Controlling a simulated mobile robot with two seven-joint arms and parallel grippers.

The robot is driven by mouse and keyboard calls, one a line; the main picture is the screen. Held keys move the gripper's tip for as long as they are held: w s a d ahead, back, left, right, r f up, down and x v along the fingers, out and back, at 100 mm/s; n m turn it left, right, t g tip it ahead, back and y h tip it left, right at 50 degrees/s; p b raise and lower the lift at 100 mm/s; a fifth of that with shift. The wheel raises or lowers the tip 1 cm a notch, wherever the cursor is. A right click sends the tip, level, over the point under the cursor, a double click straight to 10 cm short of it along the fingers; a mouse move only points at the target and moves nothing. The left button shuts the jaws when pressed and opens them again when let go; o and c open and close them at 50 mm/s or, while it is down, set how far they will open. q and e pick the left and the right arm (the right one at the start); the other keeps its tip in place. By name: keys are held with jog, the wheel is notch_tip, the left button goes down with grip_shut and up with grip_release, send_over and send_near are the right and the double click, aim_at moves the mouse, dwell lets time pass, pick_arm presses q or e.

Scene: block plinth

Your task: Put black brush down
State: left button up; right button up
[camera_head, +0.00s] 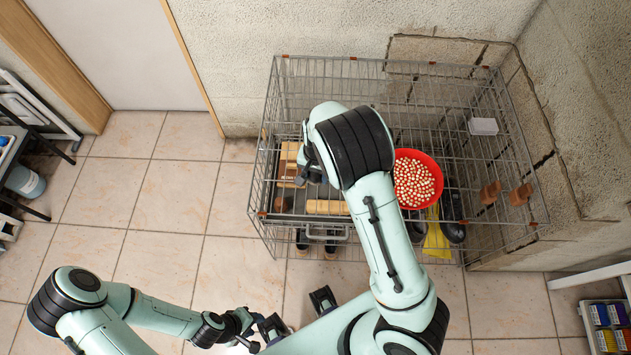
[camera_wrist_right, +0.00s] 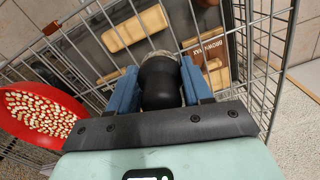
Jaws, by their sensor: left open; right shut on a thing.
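My right gripper (camera_wrist_right: 160,88) is shut on the black brush (camera_wrist_right: 161,82) in the right wrist view. The brush's rounded black body sits between the blue fingers, with a greyish fringe at its far end. In the head view my right arm reaches over the wire cage (camera_head: 262,190), and its wrist hides the brush and fingertips. In the wrist view the brush is above the cage's contents; I cannot tell whether it touches anything. My left gripper (camera_head: 262,330) is open, low in the head view, in front of the cage and apart from it.
A red bowl (camera_head: 436,167) of pale pellets is right of my right arm. A brown wax box (camera_wrist_right: 207,50) and a wooden-backed brush (camera_wrist_right: 135,28) are in the cage area. A yellow item (camera_head: 436,240) and dark shoe (camera_head: 452,215) are at right.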

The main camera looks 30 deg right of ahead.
aim_at(315, 180)
pick_arm(q)
jog(key=shift+s+f+b, duration=0.2)
jog(key=shift+f+b, duration=0.15)
jog(key=shift+f, duration=0.05)
pick_arm(e)
jog(key=shift+f, duration=2.2)
jog(key=shift+f, duration=0.2)
jog(key=o, duration=1)
pick_arm(q)
jog(key=shift+f, duration=0.1)
pick_arm(e)
jog(key=shift+o, duration=0.2)
jog(key=shift+r, duration=0.1)
jog(key=shift+r, duration=0.3)
notch_tip(315, 180, up, 12)
jog(key=shift+s+f+p, duration=0.1)
jog(key=shift+f+p, duration=0.1)
jog(key=shift+p, duration=0.95)
pick_arm(q)
jog(key=r, duration=0.1)
jog(key=w+r, duration=0.1)
jog(key=r, duration=0.1)
jog(key=shift+w, duration=0.25)
